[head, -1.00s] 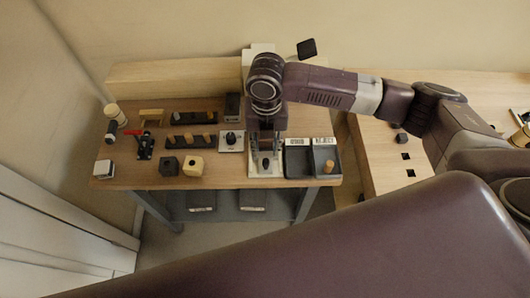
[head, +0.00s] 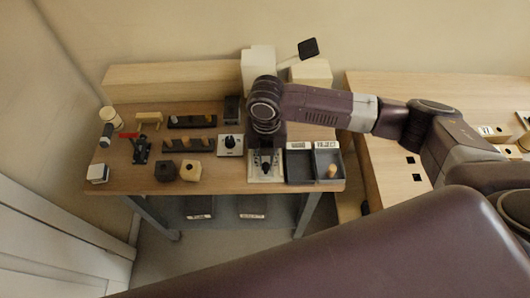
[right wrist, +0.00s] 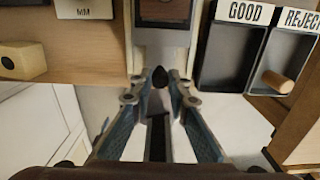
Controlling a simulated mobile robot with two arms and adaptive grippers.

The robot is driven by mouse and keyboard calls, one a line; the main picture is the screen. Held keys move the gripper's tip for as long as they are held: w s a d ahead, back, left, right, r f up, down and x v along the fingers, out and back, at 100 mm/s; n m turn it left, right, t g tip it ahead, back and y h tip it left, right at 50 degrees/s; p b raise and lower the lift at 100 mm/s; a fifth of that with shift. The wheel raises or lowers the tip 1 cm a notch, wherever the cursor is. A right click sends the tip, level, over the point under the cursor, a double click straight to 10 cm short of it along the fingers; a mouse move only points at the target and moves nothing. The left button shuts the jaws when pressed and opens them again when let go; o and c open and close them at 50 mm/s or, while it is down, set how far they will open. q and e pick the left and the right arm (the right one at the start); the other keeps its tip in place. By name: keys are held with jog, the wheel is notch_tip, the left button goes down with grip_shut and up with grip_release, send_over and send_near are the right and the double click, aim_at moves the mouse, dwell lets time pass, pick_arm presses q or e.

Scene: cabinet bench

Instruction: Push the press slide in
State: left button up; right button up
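The press (head: 279,178) has a pale base plate at the front right part of the bench, left of the two trays. Its slide has a small black knob (right wrist: 160,77), seen in the right wrist view at the front end of a pale channel, with a dark brown block (right wrist: 165,10) behind it. My right gripper (head: 266,160) is over the press, pointing down. In the right wrist view its two fingertips (right wrist: 160,80) stand on either side of the knob with a narrow gap; contact is not clear. My left gripper is out of view.
Dark trays labelled GOOD (right wrist: 228,60) and REJECT (right wrist: 290,60) stand just right of the press; a wooden peg (right wrist: 277,82) is in the right one. A plate with a black knob (head: 230,145) and several blocks lie to the left. Another bench (head: 390,180) is at right.

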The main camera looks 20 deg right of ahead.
jog(key=shift+c, duration=0.7)
jog(key=shift+w+d, duration=0.25)
jog(key=shift+w, duration=0.65)
jog(key=shift+w+d, duration=0.2)
jog(key=shift+w, duration=0.65)
jog(key=shift+w+d+t, duration=0.25)
jog(key=shift+w+t, duration=0.05)
jog(key=shift+w, duration=0.55)
jog(key=shift+w+d+t, duration=0.25)
jog(key=shift+w+t, duration=0.05)
jog(key=shift+w, duration=0.65)
